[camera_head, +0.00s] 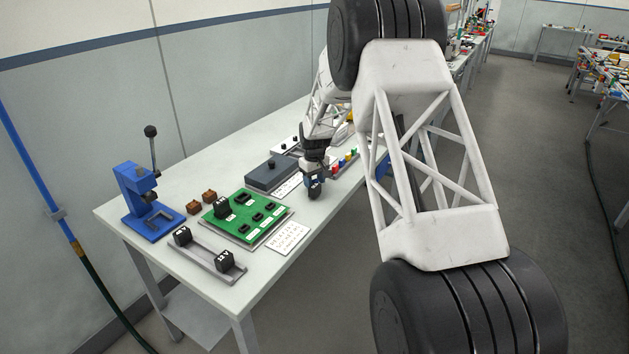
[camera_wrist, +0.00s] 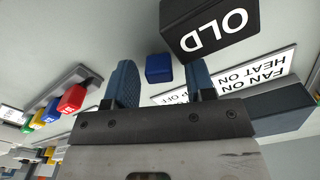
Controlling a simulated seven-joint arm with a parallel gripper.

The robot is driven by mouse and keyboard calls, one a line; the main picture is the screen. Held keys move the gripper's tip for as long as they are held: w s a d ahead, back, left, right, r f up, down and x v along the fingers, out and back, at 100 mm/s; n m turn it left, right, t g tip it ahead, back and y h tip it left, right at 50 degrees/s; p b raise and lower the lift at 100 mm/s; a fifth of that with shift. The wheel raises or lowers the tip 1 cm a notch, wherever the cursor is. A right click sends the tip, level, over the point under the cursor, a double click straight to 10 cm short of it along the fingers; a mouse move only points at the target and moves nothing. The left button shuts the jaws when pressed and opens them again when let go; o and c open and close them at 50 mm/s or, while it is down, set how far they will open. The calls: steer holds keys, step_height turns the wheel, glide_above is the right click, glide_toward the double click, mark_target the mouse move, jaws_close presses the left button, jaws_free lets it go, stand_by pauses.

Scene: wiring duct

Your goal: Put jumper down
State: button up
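A small blue block (camera_wrist: 158,68), which looks like the jumper, sits between my two blue-padded fingers in the wrist view. A gap shows on each side of it, so the fingers do not touch it. Whether it rests on the table or just above is hard to tell. My gripper (camera_wrist: 160,80) is open and points down low over the table. In the head view my gripper (camera_head: 313,170) is small, and the blue block cannot be made out there.
A black block marked OLD (camera_wrist: 210,28) stands close by the fingers. A rack of coloured blocks (camera_wrist: 62,103) lies left in the wrist view. A label card (camera_wrist: 262,72) lies to the right. The green board (camera_head: 245,217), blue press (camera_head: 147,200) and grey box (camera_head: 270,174) share the table.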

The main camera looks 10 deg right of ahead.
mark_target(315, 180)
steer(key=shift+r, duration=0.15)
step_height(315, 180, up, 12)
stand_by(0.8)
stand_by(0.6)
steer(key=s+a+r+m, duration=0.1)
steer(key=s+r, duration=0.4)
steer(key=s, duration=0.5)
steer(key=s+a+r+m+t, duration=0.1)
steer(key=s+r, duration=0.5)
steer(key=s, duration=0.3)
steer(key=s+a+r, duration=0.1)
steer(key=s+r, duration=0.4)
steer(key=s, duration=0.5)
steer(key=s+a+f+m+t, duration=0.1)
steer(key=s+f+m, duration=0.1)
steer(key=s, duration=2.9)
steer(key=shift+s+f+m+t, duration=0.3)
steer(key=shift+s+f+m, duration=0.05)
steer(key=shift+f+m, duration=0.05)
